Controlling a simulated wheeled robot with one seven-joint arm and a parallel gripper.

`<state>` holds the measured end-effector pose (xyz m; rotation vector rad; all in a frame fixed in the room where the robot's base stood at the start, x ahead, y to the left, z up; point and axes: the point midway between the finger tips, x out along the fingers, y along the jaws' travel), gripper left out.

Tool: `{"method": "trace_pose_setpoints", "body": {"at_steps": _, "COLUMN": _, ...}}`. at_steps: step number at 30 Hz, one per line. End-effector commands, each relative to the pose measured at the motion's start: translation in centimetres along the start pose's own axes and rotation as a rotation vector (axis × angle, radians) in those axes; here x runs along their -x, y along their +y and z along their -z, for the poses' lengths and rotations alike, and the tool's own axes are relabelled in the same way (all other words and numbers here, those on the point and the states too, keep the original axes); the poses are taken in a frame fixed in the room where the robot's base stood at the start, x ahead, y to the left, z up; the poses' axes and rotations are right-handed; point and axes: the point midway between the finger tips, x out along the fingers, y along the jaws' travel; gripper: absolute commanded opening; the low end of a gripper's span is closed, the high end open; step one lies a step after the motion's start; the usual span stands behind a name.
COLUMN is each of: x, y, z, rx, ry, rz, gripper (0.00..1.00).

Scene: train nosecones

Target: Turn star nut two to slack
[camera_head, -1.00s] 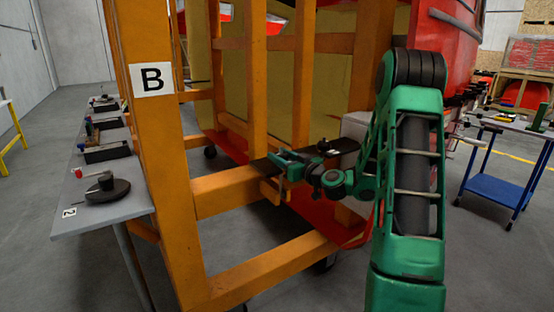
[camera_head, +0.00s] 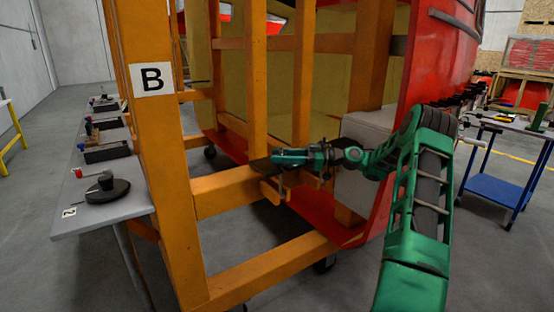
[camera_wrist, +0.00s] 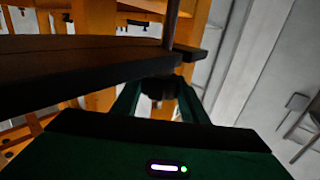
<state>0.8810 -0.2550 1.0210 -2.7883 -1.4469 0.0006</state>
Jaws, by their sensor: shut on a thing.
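My gripper (camera_head: 278,157) is at the orange frame's crossbeam, beside a dark plate (camera_head: 262,166). In the wrist view its two green fingers (camera_wrist: 159,86) are closed around a dark, rounded knob, which I take to be the star nut (camera_wrist: 158,90). The knob sits just under the black plate (camera_wrist: 90,78), and a thin rod (camera_wrist: 171,22) rises above that plate. The nut's lobes are too dark to make out. No number shows on it, so I cannot confirm that it is nut two. In the head view the gripper hides the nut.
The orange frame post with sign B (camera_head: 155,79) stands left of my arm. The red nosecone (camera_head: 440,60) and a pale box (camera_head: 365,185) are close by. A grey bench (camera_head: 70,225) is at left, a blue trolley (camera_head: 495,192) at right.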

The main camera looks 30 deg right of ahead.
Motion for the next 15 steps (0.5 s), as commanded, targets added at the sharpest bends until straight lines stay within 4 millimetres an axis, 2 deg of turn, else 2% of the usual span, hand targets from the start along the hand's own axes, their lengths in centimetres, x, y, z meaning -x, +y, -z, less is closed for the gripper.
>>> {"method": "trace_pose_setpoints", "body": {"at_steps": 15, "x": 0.28, "y": 0.42, "z": -0.18, "rx": -0.002, "ry": -0.001, "rz": 0.202, "gripper": 0.17}}
